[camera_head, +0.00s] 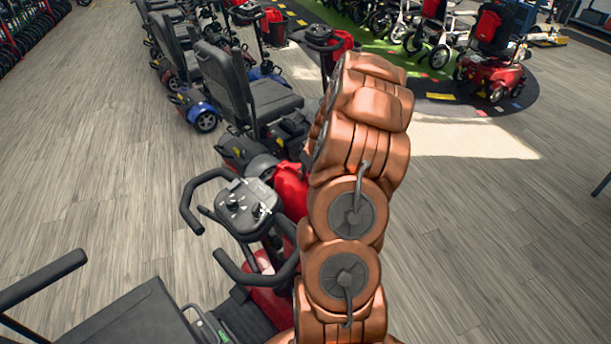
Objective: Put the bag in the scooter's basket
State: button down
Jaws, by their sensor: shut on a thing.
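The nearest scooter stands at the lower middle, with its black handlebars and control panel (246,205) facing me. A red basket-like thing (291,188) shows at its front, beyond the handlebars. My arm covers its right side, and I cannot see into it. My bronze-coloured arm rises from the bottom edge, just right of the handlebars. My gripper is not in view. I cannot make out a separate bag.
A row of scooters runs away beyond this one; the closest has a black seat (248,88) and a red front basket (341,43). A red scooter (494,72) stands at the upper right. Wood-look floor (500,240) is clear on the right.

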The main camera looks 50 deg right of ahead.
jog(key=shift+f, duration=1.25)
jog(key=c, duration=1)
grip_release()
jog(key=shift+r, duration=0.2)
